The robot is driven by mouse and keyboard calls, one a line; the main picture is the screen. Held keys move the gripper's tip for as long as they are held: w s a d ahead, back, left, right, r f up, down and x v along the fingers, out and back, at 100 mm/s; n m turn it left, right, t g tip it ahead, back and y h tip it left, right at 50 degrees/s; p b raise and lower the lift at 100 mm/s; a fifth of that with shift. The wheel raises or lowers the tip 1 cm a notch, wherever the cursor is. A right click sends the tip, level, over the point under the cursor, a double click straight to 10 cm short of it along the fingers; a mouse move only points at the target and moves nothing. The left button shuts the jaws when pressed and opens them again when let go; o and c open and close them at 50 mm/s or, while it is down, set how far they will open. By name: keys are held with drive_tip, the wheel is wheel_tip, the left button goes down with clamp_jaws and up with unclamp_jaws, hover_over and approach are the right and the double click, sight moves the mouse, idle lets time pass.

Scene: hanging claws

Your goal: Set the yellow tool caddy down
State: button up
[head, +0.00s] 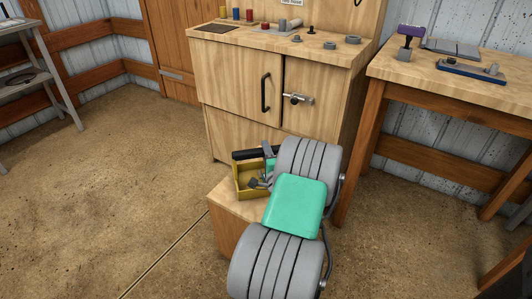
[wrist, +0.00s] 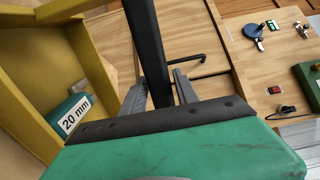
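The yellow tool caddy (head: 240,183) is over the top of a low wooden box, in front of the cabinet. I cannot tell whether its base touches the box top. Its black handle bar runs across its top. In the wrist view the yellow caddy walls (wrist: 92,62) fill the left side, and a teal block labelled "20 mm" lies inside. My gripper (wrist: 166,84) has its two grey fingers on either side of the black handle (wrist: 147,45), and they look shut on it. My arm hides the caddy's right part in the head view.
The low wooden box (head: 232,235) stands on the floor, partly behind my arm. The wooden cabinet (head: 235,95), with pegs and small parts on top, is close behind. A workbench (head: 450,88) stands at right. The floor (head: 110,190) at left is clear.

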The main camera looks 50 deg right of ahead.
drive_tip(key=shift+o, duration=1.1)
